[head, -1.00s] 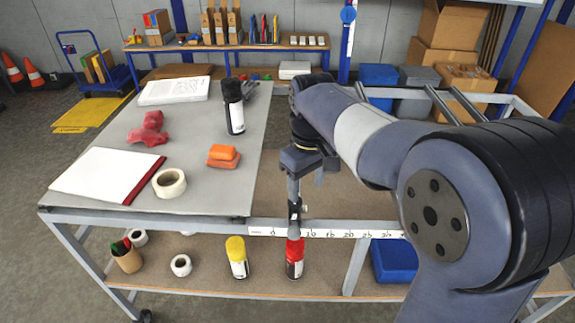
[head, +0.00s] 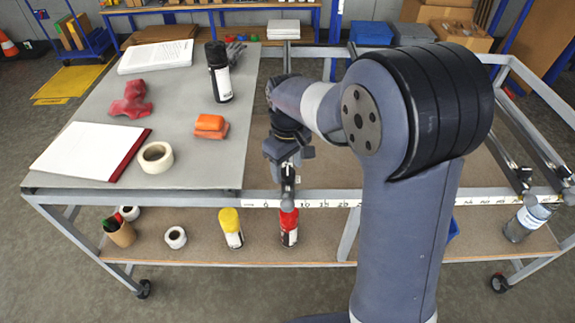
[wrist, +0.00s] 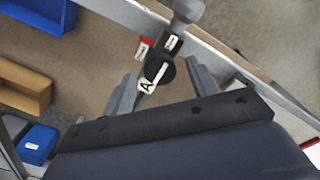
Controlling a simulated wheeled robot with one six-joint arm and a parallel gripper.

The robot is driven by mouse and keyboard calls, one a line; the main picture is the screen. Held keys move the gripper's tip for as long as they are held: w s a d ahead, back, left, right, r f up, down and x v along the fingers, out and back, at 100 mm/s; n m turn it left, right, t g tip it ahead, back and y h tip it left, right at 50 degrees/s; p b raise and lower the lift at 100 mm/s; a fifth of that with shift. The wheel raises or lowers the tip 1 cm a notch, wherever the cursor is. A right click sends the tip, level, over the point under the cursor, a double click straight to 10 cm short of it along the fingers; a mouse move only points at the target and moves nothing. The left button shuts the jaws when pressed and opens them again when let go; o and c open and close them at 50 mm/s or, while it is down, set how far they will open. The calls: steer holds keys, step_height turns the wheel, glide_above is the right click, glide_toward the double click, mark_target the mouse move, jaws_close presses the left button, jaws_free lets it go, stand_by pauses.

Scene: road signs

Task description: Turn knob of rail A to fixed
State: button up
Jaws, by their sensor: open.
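My gripper (wrist: 163,83) is open, with one grey finger on each side of the knob. I cannot tell whether either finger touches it. In the head view my gripper (head: 287,170) points down at the cart's front edge, near the zero end of the white scale strip (head: 335,203). The knob is hard to make out there.
A grey board (head: 190,130) on the cart's left carries an orange block (head: 210,126), a tape roll (head: 155,157) and a black spray can (head: 219,72). A red can (head: 288,228) and a yellow can (head: 231,228) stand on the lower shelf. More rails (head: 490,140) lie at right.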

steer(key=shift+f, duration=0.3)
steer(key=c, duration=1)
